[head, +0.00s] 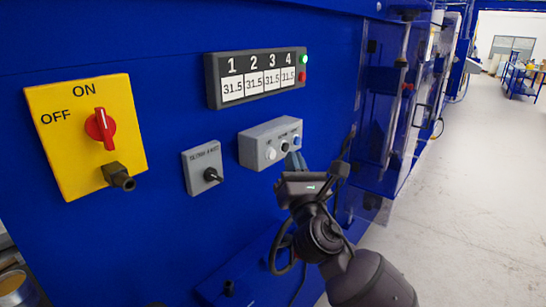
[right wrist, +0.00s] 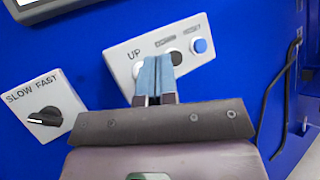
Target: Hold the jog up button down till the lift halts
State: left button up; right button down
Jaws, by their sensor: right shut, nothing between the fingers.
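The grey button box (head: 262,140) is on the blue wall, with a white button (head: 270,153) at its left, a dark one (head: 285,146) in the middle and a blue one (head: 297,140) at its right. In the right wrist view the UP label shows on the box (right wrist: 133,55), and the white button (right wrist: 124,82) is partly hidden by my fingers. My right gripper (right wrist: 159,62) is shut and empty, its blue-grey fingertips overlapping the box between the white and dark buttons. I cannot tell whether they touch it. My left gripper is not in view.
A display (head: 257,77) reads 31.5 under each of 1 to 4, with green and red lights at its right end. A SLOW FAST switch (right wrist: 44,113) and a yellow ON/OFF panel (head: 80,150) with a red knob are to the left. Open floor (head: 460,200) lies right.

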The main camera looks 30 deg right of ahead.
aim_at(272, 155)
jog(key=shift+w+a, duration=0.3)
jog(key=shift+w, duration=0.45)
jog(key=shift+w+r, duration=0.1)
dwell(1.6)
jog(key=shift+w+a, duration=0.2)
jog(key=shift+w, duration=0.05)
jog(key=shift+w+a, duration=0.15)
jog(key=shift+w, duration=0.25)
dwell(4.9)
